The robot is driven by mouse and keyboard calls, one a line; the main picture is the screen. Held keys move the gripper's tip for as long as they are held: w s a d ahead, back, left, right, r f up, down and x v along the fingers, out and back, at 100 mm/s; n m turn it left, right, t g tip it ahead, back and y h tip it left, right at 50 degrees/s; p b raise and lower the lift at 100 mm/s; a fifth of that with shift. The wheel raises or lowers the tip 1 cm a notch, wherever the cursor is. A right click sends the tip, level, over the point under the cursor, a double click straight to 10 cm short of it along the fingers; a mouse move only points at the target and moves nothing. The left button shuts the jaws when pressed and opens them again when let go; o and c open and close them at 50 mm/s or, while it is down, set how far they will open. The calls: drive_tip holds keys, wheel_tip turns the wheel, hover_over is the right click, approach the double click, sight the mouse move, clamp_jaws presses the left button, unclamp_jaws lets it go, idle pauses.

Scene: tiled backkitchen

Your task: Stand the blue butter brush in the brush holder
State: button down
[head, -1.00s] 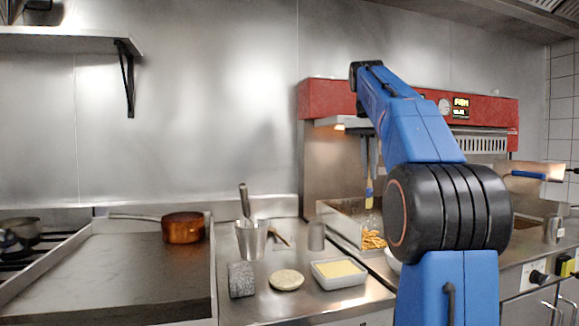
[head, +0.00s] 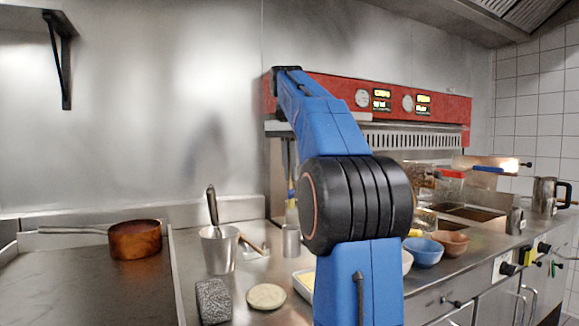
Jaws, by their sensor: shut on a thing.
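My gripper (head: 290,174) points down behind my own arm, which hides part of it. It is shut on the blue butter brush (head: 291,188), of which only a small blue and yellow part shows. The brush hangs upright above the counter. Below it in the picture stands a small metal cylinder (head: 291,241). To the left stands a larger tapered metal cup (head: 219,252) with a dark-handled tool in it. I cannot tell for sure which of these two is the brush holder. The brush looks apart from both.
A grey stone block (head: 213,300), a pale round disc (head: 266,296) and a wooden-handled tool (head: 252,243) lie around the cup. A copper pan (head: 135,240) stands left. Blue (head: 423,252) and brown (head: 452,243) bowls stand right. The red-topped oven unit (head: 440,100) is behind my arm.

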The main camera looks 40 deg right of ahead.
sight(291, 205)
drive_tip(key=shift+f, duration=5.35)
drive_tip(key=c, duration=1.8)
unclamp_jaws()
drive_tip(key=r, duration=0.7)
drive_tip(key=a+r, duration=0.1)
drive_tip(key=r, duration=0.3)
drive_tip(key=shift+s+r, duration=0.1)
drive_tip(key=shift+s, duration=0.2)
drive_tip(key=shift+a+r, duration=0.15)
drive_tip(key=shift+r, duration=0.2)
drive_tip(key=shift+s, duration=0.1)
